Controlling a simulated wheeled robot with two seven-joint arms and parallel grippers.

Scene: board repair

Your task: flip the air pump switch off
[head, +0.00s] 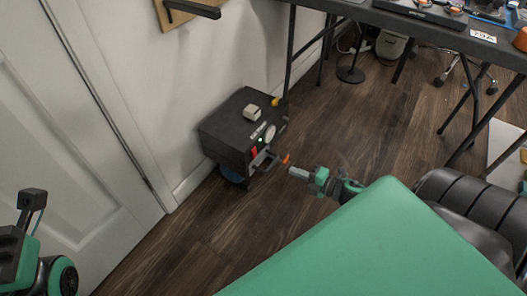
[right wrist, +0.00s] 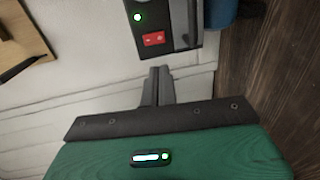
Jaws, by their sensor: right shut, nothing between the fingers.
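The air pump is a black box (head: 222,129) low by the wall in the head view; its front panel also shows at the top of the right wrist view (right wrist: 185,14). Its red switch (right wrist: 154,38) has pale marks, and a green light (right wrist: 138,17) glows beside it. The switch shows small in the head view (head: 254,151). My right gripper (head: 292,171) is shut and empty, to the right of the pump front. In the right wrist view its fingertips (right wrist: 159,70) point toward the panel, just below the switch and apart from it. Which way the switch is tipped is unclear.
A small pale block (head: 252,112) sits on the pump. An orange-tipped part (head: 285,159) sticks out from its front, close to my right gripper. A dark table (head: 440,35) stands behind right. A white door (head: 70,150) is at left. Wooden floor between is clear.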

